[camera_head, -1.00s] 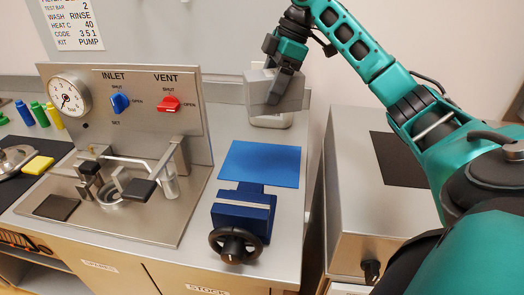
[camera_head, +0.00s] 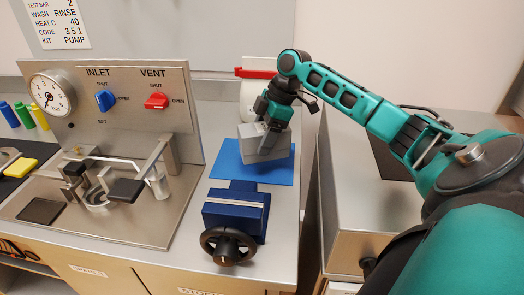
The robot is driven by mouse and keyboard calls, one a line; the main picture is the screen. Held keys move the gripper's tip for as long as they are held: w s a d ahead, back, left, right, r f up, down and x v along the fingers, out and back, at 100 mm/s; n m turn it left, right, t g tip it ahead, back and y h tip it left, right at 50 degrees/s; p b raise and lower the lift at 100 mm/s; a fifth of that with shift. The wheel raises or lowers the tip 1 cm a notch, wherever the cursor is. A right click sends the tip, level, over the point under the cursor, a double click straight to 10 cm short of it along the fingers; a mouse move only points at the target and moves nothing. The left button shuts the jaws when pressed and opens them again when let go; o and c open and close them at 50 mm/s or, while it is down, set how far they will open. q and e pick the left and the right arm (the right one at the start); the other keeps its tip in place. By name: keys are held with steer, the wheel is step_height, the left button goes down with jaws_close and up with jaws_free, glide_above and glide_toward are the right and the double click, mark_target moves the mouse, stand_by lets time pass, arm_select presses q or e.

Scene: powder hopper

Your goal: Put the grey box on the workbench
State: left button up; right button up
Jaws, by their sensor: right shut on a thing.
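The grey box (camera_head: 259,146) is a small block at the back of the workbench (camera_head: 218,139). My right gripper (camera_head: 270,136) is shut on it from above. The box is over the rear part of the blue mat (camera_head: 231,165); I cannot tell whether it touches the mat or is just above it. The gripper's fingers cover part of the box's top and front. My left gripper is not in view.
A blue vise (camera_head: 236,211) stands in front of the mat. A steel panel with gauge, inlet and vent knobs (camera_head: 110,105) is on the left. A white container with a red top (camera_head: 253,95) stands behind the box. A grey cabinet (camera_head: 355,200) is to the right.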

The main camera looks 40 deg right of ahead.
step_height(320, 180, down, 4)
steer(key=shift+f, duration=0.15)
steer(key=o, duration=1.2)
steer(key=shift+o, duration=0.2)
steer(key=v, duration=1.2)
